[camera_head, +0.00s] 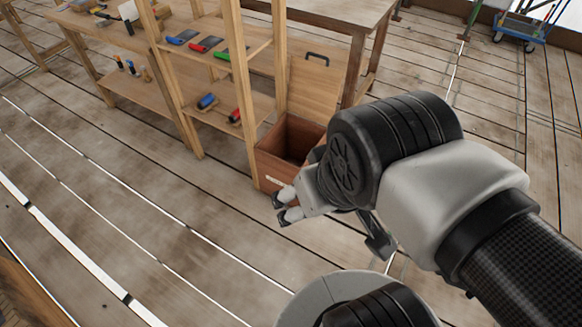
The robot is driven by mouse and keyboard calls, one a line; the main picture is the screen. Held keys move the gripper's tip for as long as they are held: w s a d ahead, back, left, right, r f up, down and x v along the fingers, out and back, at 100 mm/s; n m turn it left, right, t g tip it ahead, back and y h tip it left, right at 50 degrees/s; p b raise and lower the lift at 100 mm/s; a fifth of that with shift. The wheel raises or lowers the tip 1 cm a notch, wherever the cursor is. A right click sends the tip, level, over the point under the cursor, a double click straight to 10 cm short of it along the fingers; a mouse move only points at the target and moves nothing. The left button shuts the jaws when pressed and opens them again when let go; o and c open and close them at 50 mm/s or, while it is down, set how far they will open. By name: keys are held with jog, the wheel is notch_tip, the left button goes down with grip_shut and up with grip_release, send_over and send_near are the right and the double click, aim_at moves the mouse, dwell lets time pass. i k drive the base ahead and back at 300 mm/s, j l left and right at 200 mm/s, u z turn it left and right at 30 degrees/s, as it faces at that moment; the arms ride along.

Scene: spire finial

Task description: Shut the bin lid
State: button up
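The bin (268,168) is a reddish-brown wooden box on the plank floor, beside the shelf unit. Its lid (311,88) is open and stands upright at the back, with a dark handle (317,58) near its top edge. The inside of the bin looks dark, and I see nothing in it. My arm hides the bin's right part. Two dark fingertips show a little apart, but I cannot tell how far the gripper is open or whether it touches the bin.
A wooden shelf unit (241,92) with red, blue and green handled tools stands left of the bin. A wooden table (355,15) stands behind the lid. A blue cart (530,30) is at the top right. The plank floor (150,215) in front is clear.

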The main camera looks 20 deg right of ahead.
aim_at(314, 87)
jog(key=i+l, duration=1.5)
jog(key=l, duration=0.15)
jog(key=i+l, duration=0.75)
jog(key=i+l+u, duration=0.05)
